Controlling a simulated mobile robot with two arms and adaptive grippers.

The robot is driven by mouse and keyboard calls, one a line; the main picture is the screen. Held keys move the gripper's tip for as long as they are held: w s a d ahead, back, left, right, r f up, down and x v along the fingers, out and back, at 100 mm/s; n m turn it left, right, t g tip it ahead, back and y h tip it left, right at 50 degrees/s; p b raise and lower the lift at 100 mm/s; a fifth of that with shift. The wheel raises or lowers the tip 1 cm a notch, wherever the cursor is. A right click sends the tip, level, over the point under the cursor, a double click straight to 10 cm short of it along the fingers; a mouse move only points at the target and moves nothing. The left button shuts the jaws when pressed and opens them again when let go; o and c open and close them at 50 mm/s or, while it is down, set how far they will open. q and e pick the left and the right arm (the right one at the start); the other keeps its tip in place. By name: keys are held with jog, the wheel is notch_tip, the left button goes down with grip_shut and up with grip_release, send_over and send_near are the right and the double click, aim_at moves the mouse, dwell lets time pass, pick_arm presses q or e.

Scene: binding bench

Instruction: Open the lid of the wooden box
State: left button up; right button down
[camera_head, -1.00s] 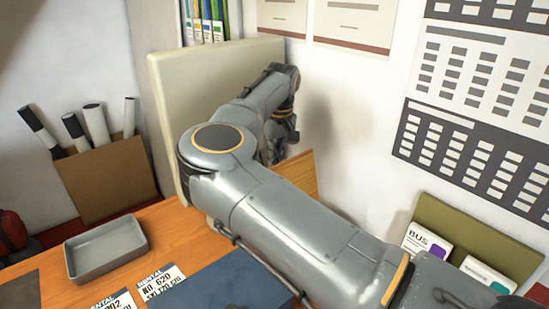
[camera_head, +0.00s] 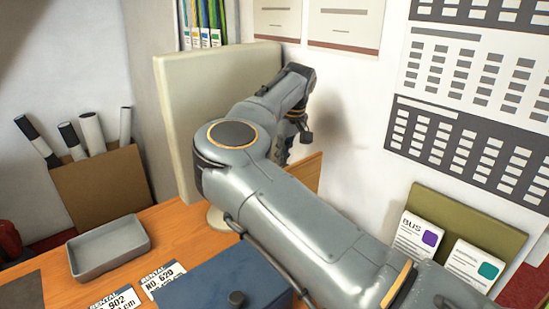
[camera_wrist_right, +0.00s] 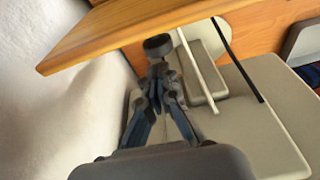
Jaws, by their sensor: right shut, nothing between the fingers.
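My left gripper is not in view.
The pale panel (camera_head: 190,110) stands upright on the desk, close beside my right forearm. A grey tray (camera_head: 108,250) and rental labels (camera_head: 160,278) lie left of the blue box. A green card holder (camera_head: 470,225) stands right. Cables (camera_wrist_right: 237,60) hang near the gripper.

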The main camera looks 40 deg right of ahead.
jog(key=v, duration=1.2)
jog(key=shift+s+d, duration=0.25)
jog(key=shift+d, duration=0.05)
